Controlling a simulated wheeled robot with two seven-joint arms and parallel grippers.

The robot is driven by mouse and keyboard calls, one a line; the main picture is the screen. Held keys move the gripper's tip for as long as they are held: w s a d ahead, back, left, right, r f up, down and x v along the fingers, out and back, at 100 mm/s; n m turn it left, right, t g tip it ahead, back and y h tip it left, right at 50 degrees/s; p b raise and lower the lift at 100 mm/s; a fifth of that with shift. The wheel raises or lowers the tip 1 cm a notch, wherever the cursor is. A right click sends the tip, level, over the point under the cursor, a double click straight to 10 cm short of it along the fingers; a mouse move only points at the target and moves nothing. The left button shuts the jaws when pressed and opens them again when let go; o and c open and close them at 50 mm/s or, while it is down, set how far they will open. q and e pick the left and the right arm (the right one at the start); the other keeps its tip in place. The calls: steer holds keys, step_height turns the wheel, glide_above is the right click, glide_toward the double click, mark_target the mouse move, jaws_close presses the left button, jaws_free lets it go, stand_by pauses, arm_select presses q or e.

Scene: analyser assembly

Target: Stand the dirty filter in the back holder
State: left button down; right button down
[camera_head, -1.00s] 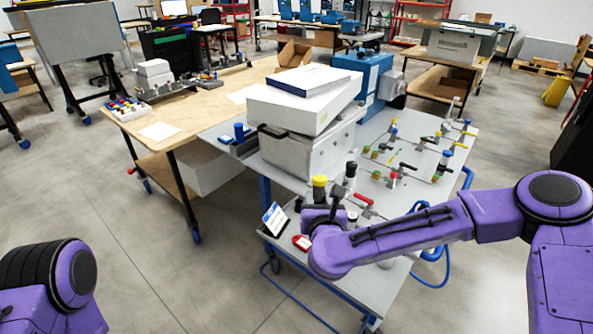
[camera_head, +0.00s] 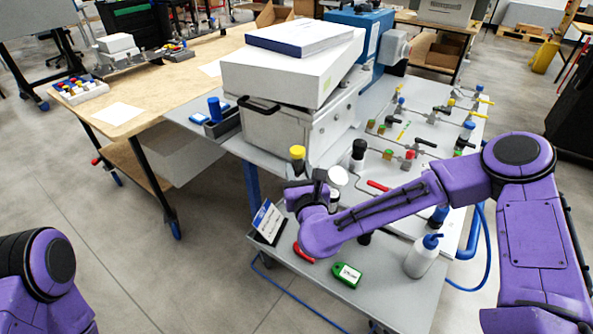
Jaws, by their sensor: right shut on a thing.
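A yellow-capped piece with a darker body (camera_head: 297,154), which I take for the dirty filter, stands upright at my right gripper (camera_head: 299,181). The gripper is shut on it above the near left part of the grey cart; its fingers and the piece's lower part are largely hidden by my purple wrist. I cannot tell for sure which fixture is the back holder. A dark tray with a blue cylinder (camera_head: 215,109) stands behind and to the left, beside the analyser box. A round white-faced part (camera_head: 338,176) is just right of the gripper. My left gripper is outside the picture.
A grey analyser box (camera_head: 275,133) carrying white boxes stands behind. A black-topped part (camera_head: 358,150) and valve fittings lie to the right. Near the front are a tilted card (camera_head: 268,222), a red tag (camera_head: 304,253), a green tag (camera_head: 347,274) and a white bottle (camera_head: 422,256).

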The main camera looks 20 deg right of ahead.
steer(key=shift+f+b, duration=1.75)
steer(key=shift+f, duration=1.35)
steer(key=shift+s+r, duration=0.2)
steer(key=shift+r, duration=0.05)
steer(key=shift+f+b, duration=0.2)
steer(key=shift+b, duration=0.3)
steer(key=shift+f+b, duration=0.55)
steer(key=shift+b, duration=0.15)
steer(key=shift+f+b, duration=0.4)
steer(key=shift+b, duration=0.15)
steer(key=c, duration=0.6)
jaws_free()
steer(key=shift+c, duration=0.2)
